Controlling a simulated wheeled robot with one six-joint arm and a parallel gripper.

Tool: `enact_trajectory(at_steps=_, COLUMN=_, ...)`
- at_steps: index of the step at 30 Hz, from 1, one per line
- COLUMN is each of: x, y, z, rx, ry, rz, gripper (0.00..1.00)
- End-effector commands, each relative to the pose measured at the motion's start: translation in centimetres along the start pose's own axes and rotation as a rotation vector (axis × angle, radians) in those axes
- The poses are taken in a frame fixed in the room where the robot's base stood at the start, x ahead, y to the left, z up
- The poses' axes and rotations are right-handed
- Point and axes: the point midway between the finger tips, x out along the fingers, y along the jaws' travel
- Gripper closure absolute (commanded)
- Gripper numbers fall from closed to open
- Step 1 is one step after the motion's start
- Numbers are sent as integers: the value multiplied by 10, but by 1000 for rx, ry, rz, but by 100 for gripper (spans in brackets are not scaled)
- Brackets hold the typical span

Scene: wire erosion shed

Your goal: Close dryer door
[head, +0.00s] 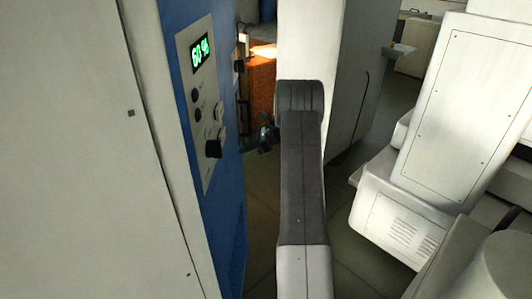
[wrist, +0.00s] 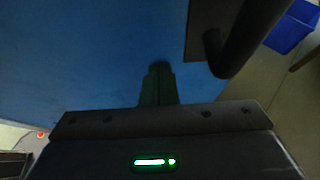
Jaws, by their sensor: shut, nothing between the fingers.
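The blue dryer (head: 215,215) stands left of centre in the head view, with a control panel (head: 203,105) showing a green "60 %" readout. My gripper (head: 264,138) is just right of the dryer's edge, partly hidden by my arm. In the wrist view a broad blue panel (wrist: 70,55), seemingly the dryer door, fills the left and middle. A dark bar handle (wrist: 235,45) is at its right edge. My gripper (wrist: 158,68) is shut and empty, its tips close to the blue panel and left of the handle. I cannot tell whether they touch it.
A large pale cabinet (head: 75,150) stands at the left. A white upright unit (head: 345,75) is behind my arm, and white machines (head: 460,110) fill the right. Dark floor (head: 345,225) shows between. A blue bin (wrist: 292,27) is at the upper right of the wrist view.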

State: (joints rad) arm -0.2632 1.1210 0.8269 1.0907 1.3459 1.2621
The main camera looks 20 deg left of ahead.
Motion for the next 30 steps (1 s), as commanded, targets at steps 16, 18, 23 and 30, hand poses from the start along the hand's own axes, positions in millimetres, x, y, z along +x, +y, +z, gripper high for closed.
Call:
enact_trajectory(at_steps=16, x=192, y=41, z=112, rx=-219, ry=-1, rz=378, gripper=100)
enact_trajectory(at_steps=18, x=212, y=52, z=123, rx=-216, ry=-1, rz=376, gripper=100)
enact_trajectory(at_steps=23, x=252, y=77, z=146, rx=-255, ry=-1, rz=438, gripper=100)
enact_trajectory(at_steps=30, x=292, y=113, z=170, rx=-284, ry=-1, rz=493, gripper=100)
